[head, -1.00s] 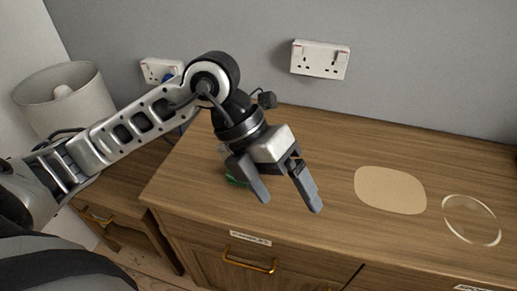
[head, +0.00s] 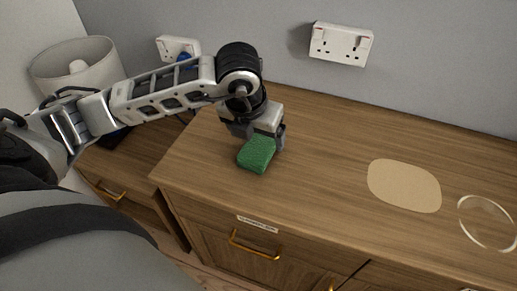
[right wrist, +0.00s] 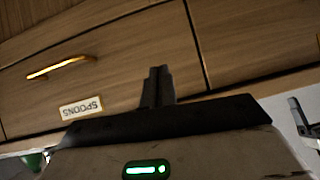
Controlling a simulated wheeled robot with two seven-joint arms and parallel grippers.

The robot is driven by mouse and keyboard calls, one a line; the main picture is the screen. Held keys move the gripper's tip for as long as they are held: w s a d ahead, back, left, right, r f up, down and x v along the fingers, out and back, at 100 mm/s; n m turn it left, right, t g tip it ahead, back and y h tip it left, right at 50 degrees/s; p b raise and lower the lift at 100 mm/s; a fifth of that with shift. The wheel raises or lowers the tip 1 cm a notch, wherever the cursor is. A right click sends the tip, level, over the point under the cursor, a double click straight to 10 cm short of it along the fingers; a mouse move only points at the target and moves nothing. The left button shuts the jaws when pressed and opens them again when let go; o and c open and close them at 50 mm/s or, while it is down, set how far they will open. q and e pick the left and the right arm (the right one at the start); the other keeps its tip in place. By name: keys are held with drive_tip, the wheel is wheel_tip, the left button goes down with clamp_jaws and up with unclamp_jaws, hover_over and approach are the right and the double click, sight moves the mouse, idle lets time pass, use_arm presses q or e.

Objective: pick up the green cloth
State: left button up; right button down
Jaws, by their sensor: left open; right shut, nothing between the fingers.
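The green cloth (head: 257,154), a small folded-looking block shape, lies on the left part of the wooden cabinet top in the head view. My left gripper (head: 263,136) is open, low over the top at the cloth's far side. One finger shows at the cloth's right edge; the other is mostly hidden, and I cannot tell whether either touches the cloth. My right gripper (right wrist: 158,86) is shut and empty in the right wrist view, in front of the drawer fronts. A green patch at that view's lower left is too small to identify.
The cabinet top (head: 320,150) is clear around the cloth. A beige mat (head: 404,186) and a clear round dish (head: 487,222) lie to the right. A lamp (head: 75,68) stands at left. Wall sockets (head: 341,44) are behind.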

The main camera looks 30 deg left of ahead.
sight(258, 146)
use_arm(q)
drive_tip(key=x, duration=0.4)
drive_tip(key=shift+a+f+p, duration=0.15)
drive_tip(key=shift+f+p, duration=0.15)
drive_tip(key=shift+f, duration=0.3)
drive_tip(key=shift+c, duration=0.3)
drive_tip(key=c, duration=1)
drive_tip(key=shift+r, duration=0.1)
